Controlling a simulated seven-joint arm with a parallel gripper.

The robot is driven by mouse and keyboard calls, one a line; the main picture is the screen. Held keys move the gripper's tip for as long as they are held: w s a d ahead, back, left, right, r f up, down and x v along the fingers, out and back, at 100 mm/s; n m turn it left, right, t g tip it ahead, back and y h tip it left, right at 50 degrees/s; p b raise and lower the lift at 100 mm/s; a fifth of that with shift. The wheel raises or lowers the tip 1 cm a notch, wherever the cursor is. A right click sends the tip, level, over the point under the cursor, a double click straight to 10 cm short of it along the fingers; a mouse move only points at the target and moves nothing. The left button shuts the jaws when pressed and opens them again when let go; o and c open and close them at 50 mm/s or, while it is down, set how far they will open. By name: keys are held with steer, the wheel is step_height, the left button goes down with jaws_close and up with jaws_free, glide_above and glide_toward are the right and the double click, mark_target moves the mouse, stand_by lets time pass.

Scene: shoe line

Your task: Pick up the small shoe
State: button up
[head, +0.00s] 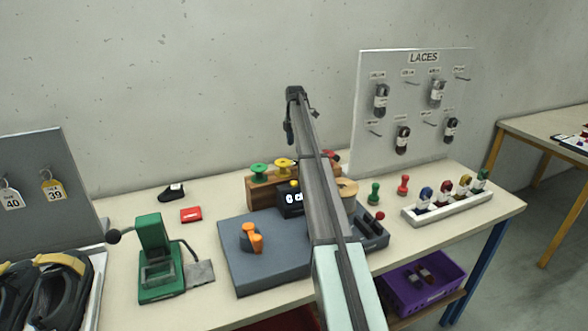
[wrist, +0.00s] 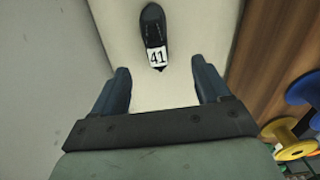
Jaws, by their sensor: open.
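A small black shoe (head: 172,193) lies at the back left of the table in the head view, near the wall. The wrist view shows a dark shoe (wrist: 152,24) with a white "41" label, lying on the pale tabletop beyond the fingertips; I cannot tell whether it is the same shoe. My gripper (wrist: 163,82) is open and empty, its two blue-grey fingers apart with bare tabletop showing between them. The shoe is ahead of the fingers, not between them. In the head view my arm hides part of the table's middle, and the fingers cannot be made out clearly.
A wooden spool rack (head: 262,190) stands behind the grey machine (head: 260,262); a yellow spool (wrist: 292,140) shows close on the wrist view's right. A green press (head: 158,258) and red tin (head: 191,214) are left. A laces board (head: 414,105) and white tray (head: 452,209) are right.

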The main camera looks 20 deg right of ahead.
mark_target(293, 162)
step_height(293, 162, down, 5)
steer(key=shift+a+f, duration=0.1)
steer(key=shift+w+a+f, duration=0.1)
steer(key=shift+w+f, duration=0.05)
steer(key=shift+f, duration=1.25)
steer(key=shift+w+a+f, duration=0.1)
steer(key=shift+w+f, duration=0.05)
steer(key=shift+f, duration=1.2)
steer(key=c, duration=1.1)
